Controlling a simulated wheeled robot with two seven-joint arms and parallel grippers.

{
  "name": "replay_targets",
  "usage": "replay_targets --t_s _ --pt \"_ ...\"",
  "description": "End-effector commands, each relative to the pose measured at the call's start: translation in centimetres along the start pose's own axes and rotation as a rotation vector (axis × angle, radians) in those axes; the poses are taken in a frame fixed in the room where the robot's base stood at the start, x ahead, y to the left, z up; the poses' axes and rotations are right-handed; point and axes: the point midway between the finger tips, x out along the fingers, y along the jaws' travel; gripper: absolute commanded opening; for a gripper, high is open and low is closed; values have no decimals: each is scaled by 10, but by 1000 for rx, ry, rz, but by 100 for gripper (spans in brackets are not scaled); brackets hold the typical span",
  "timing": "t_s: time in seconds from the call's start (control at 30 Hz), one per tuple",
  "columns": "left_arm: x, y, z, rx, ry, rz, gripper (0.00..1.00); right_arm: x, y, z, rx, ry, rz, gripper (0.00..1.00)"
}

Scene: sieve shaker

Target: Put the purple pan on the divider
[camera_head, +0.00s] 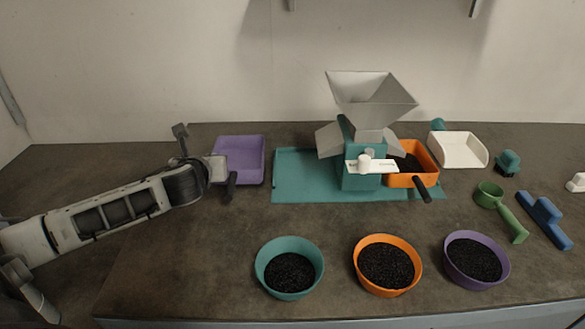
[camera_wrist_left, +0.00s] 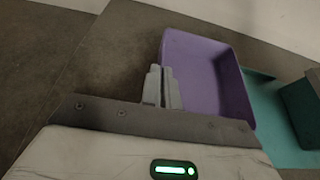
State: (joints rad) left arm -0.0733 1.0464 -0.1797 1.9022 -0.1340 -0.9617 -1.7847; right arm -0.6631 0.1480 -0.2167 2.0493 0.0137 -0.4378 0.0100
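The purple pan (camera_head: 238,158) is at the left of the table, left of the divider, with its dark handle (camera_head: 229,187) pointing to the front. The divider (camera_head: 362,140) has a grey hopper on a teal body and stands on a teal base (camera_head: 300,182). My left gripper (camera_head: 219,169) is at the handle end of the pan, its fingers close together and apparently shut on the handle. In the left wrist view the fingers (camera_wrist_left: 164,84) cover the near corner of the pan (camera_wrist_left: 207,80); the grip itself is hidden. My right gripper is not in view.
An orange pan (camera_head: 402,180) sits at the divider's right side. Teal (camera_head: 290,252), orange (camera_head: 387,251) and purple (camera_head: 475,246) bowls of dark grains stand in front. A white scoop (camera_head: 460,150), green scoop (camera_head: 503,208) and blue brush (camera_head: 543,218) lie right. The divider base's left part is bare.

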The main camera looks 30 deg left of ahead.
Motion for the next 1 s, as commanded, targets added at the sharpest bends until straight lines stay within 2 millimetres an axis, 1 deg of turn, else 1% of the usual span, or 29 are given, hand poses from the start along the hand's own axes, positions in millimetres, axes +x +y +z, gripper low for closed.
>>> replay_targets --t_s 0.03,0.2,0.3,0.4,0.63,0.83,0.9,1.0 --pt "-1 -18 3 -12 -3 -9 0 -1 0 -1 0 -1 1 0" --pt "-1 -66 2 -10 -1 -10 0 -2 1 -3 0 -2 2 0" --pt "-1 -89 2 -6 -1 -8 0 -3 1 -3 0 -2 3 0" --pt "-1 -107 2 -2 -2 -8 0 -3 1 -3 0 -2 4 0" --pt "-1 -126 0 1 -2 -7 0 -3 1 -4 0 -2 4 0" --pt "-2 -161 0 0 -1 -7 0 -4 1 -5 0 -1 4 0" --pt "2 -159 -10 4 2 -3 0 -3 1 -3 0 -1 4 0" --pt "4 -159 -14 4 -1 -4 0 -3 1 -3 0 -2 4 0"
